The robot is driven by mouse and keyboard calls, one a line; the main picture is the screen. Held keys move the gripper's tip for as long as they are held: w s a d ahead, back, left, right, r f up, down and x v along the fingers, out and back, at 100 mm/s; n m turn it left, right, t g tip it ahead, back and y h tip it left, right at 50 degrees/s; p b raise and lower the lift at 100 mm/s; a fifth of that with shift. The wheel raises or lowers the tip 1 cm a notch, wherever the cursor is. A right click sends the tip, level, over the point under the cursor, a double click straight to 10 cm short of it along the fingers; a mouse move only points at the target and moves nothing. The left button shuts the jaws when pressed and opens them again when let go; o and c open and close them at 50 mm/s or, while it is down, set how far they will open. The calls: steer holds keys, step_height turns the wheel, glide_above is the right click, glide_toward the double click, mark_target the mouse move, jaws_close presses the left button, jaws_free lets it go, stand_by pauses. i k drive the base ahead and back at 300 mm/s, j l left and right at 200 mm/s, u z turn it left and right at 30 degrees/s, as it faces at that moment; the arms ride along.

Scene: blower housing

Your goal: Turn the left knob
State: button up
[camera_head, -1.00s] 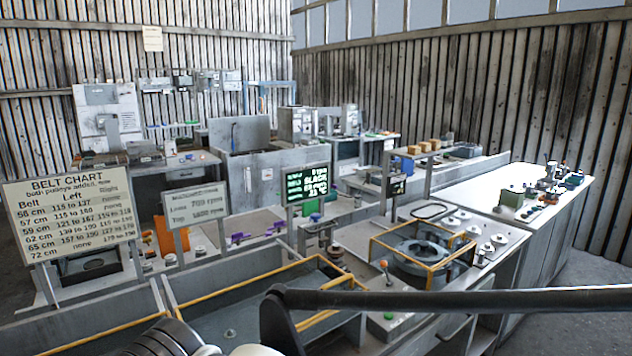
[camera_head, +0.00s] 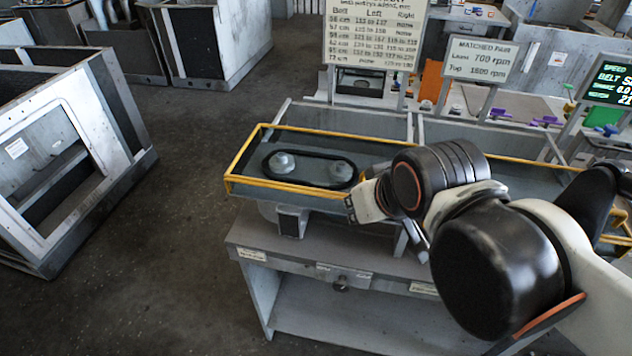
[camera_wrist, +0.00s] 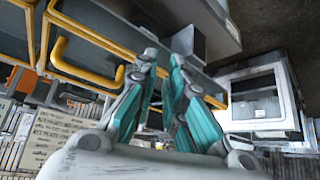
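A small round knob (camera_head: 341,284) is on the front face of the grey bench, between two white labels. Whether it is the left knob, I cannot tell. A grey box (camera_head: 292,222) juts out below the yellow-edged guard, its face unclear. My gripper (camera_head: 385,222) is partly hidden by my wrist and hangs in front of the guard's right part, right of the box and above the knob. In the wrist view, the teal fingers of my gripper (camera_wrist: 163,58) lean towards each other with a narrow gap at the tips. Nothing shows between them.
The yellow-edged guard (camera_head: 240,160) holds two grey pulleys (camera_head: 284,162) with a black belt. A belt chart sign (camera_head: 375,35) and a speed sign (camera_head: 480,60) stand behind. A grey frame cabinet (camera_head: 60,160) is at the left. The floor (camera_head: 190,230) between is clear.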

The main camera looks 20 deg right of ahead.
mark_target(341, 284)
steer(key=k+j+z, duration=0.1)
steer(key=k+j, duration=0.15)
steer(key=k, duration=0.25)
steer(key=k+j+z, duration=0.1)
steer(key=k, duration=0.4)
steer(key=k+j+z, duration=0.1)
steer(key=k+j, duration=0.15)
steer(key=k, duration=0.3)
steer(key=k+j+z, duration=0.1)
steer(key=k, duration=0.4)
